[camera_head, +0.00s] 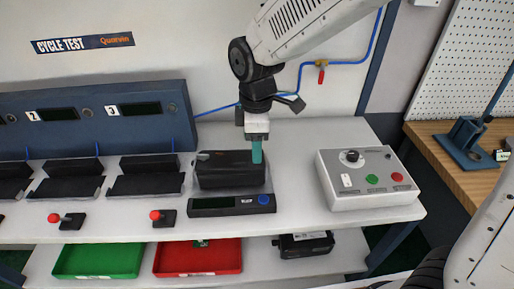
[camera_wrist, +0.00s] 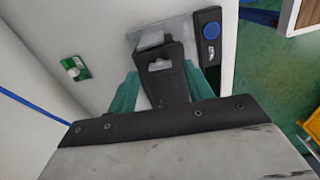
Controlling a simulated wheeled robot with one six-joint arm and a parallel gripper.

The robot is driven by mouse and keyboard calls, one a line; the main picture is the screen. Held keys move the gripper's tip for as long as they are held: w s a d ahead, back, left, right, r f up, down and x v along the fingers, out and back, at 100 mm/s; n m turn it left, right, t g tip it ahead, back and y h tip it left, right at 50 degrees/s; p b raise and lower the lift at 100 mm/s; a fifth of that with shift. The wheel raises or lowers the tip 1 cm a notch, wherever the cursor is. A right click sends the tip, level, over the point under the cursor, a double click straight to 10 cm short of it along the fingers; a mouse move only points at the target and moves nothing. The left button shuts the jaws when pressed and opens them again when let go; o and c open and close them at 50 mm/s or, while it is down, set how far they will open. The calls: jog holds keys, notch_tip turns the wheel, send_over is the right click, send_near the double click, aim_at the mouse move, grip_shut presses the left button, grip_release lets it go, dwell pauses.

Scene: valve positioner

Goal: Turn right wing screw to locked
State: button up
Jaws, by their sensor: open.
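A black box-shaped positioner (camera_head: 232,172) sits on the bench behind a display unit with a blue button. A small grey part (camera_head: 203,156), perhaps the left wing screw, shows at its upper left. My gripper (camera_head: 257,157) points down at the top right of the positioner. In the wrist view its teal fingers (camera_wrist: 162,78) are apart, on either side of the black positioner body (camera_wrist: 172,84). The right wing screw is not clearly visible; my gripper covers that area in the head view. I cannot tell whether the fingers touch anything.
The display unit (camera_head: 228,204) stands just in front. A grey control box (camera_head: 370,190) with a knob and buttons is to the right. Black cradles (camera_head: 145,180) and red-knobbed levers (camera_head: 163,217) are to the left. Green (camera_head: 100,259) and red trays (camera_head: 195,262) lie on the shelf below.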

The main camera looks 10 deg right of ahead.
jog(key=shift+f, duration=0.95)
jog(key=c, duration=1)
